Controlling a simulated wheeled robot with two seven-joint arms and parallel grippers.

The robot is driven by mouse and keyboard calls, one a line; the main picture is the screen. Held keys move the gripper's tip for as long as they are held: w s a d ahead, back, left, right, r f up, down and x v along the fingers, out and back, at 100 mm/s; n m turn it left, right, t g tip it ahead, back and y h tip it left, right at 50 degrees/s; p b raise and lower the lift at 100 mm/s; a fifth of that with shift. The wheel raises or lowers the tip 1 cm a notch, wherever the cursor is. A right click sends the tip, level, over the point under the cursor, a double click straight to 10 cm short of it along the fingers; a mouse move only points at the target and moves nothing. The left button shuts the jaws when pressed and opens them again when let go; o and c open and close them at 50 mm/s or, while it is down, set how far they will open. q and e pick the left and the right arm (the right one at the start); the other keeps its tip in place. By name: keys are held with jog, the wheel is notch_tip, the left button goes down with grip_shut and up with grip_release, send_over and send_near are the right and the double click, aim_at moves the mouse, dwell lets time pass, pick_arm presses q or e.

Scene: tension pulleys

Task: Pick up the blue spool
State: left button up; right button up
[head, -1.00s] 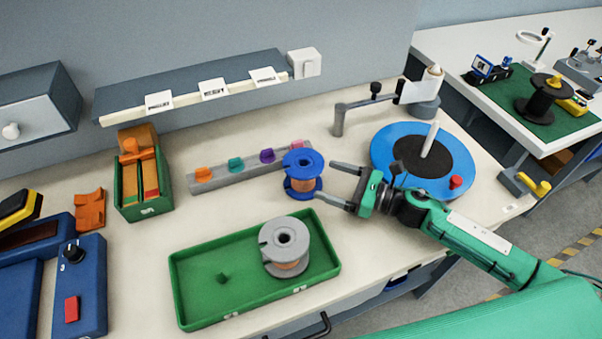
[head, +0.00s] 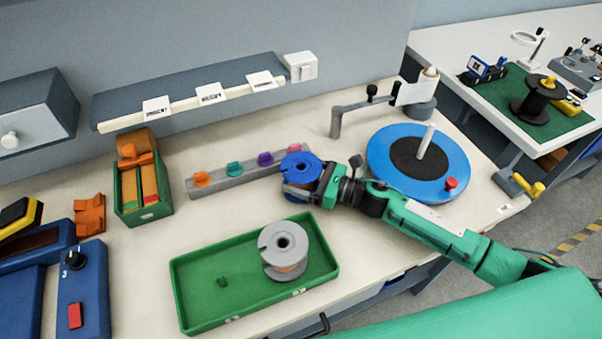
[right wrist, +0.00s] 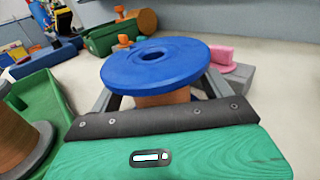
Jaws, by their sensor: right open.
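The blue spool (head: 300,164) stands upright on the bench, with blue flanges and a copper-coloured winding. It also shows in the right wrist view (right wrist: 155,62), where it sits between my fingers. My right gripper (head: 302,186) is open around the spool's winding, one finger on each side, below the top flange. In the right wrist view the top flange hides the fingertips, so I cannot tell whether they touch the winding. My left gripper is not in view.
A green tray (head: 205,314) with a grey spool (head: 284,245) lies in front. A grey rail with coloured clips (head: 235,180) runs just behind and left of the blue spool. A blue turntable (head: 450,160) with an upright post stands to the right.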

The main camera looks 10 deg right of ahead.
jog(key=c, duration=1.6)
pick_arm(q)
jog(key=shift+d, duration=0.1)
pick_arm(e)
jog(key=shift+r, duration=0.15)
